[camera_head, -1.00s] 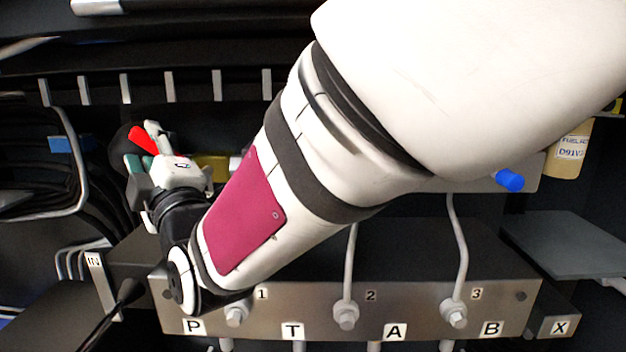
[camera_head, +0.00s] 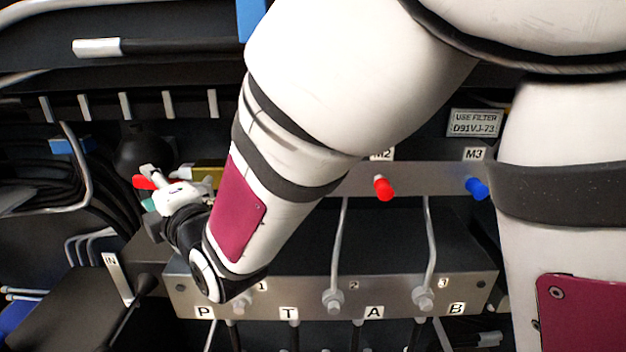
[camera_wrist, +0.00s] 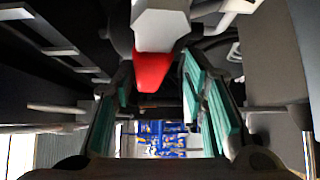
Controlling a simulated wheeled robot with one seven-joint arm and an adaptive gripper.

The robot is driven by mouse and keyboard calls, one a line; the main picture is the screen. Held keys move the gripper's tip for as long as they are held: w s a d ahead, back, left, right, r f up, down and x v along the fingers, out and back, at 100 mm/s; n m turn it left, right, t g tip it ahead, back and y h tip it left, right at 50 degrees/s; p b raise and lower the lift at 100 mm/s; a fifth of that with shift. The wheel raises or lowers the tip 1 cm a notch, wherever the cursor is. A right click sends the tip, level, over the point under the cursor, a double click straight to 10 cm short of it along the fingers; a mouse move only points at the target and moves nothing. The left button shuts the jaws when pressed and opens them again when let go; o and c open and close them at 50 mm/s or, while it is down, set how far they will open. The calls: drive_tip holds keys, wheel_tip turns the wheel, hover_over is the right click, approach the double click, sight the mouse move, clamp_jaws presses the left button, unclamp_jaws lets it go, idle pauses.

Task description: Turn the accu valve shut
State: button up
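The accu valve has a red handle (camera_head: 143,182), partly hidden by my gripper, beside the dark round accumulator (camera_head: 143,150) at the left. In the wrist view the red handle (camera_wrist: 152,70) hangs from a pale grey faceted body at the top centre. My gripper (camera_wrist: 158,85) is open there, with teal-padded fingers on either side of the handle's tip. A gap shows between the handle and each pad. In the head view my gripper (camera_head: 152,192) is small and foreshortened, and contact with the handle cannot be told.
A metal manifold block (camera_head: 385,295), marked P, T, A and B, lies below my arm with pipes rising from it. A red cap (camera_head: 384,188) and a blue cap (camera_head: 477,188) sit on a rail at the right. Black hoses (camera_head: 60,180) crowd the left side.

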drive_tip(key=p+v, duration=0.8)
drive_tip(key=v, duration=0.5)
drive_tip(key=w+d+m+g+h+b, duration=0.1)
drive_tip(key=w+d+m+h, duration=0.15)
drive_tip(key=d+m, duration=0.3)
drive_tip(key=w+d+m+h+b, duration=0.1)
drive_tip(key=w+d+m+h, duration=0.1)
drive_tip(key=d+m+h, duration=0.35)
drive_tip(key=s+d+m+g+h+b, duration=0.1)
drive_tip(key=s+d+m, duration=0.3)
drive_tip(key=d, duration=0.4)
drive_tip(key=s+d+m+g+h+b, duration=0.1)
drive_tip(key=s+d+m+g, duration=0.2)
drive_tip(key=d, duration=0.5)
drive_tip(key=shift+s+d+m+h, duration=0.25)
drive_tip(key=shift+s+m+h, duration=0.05)
drive_tip(key=shift+s+m, duration=0.55)
drive_tip(key=shift+w+r, duration=0.1)
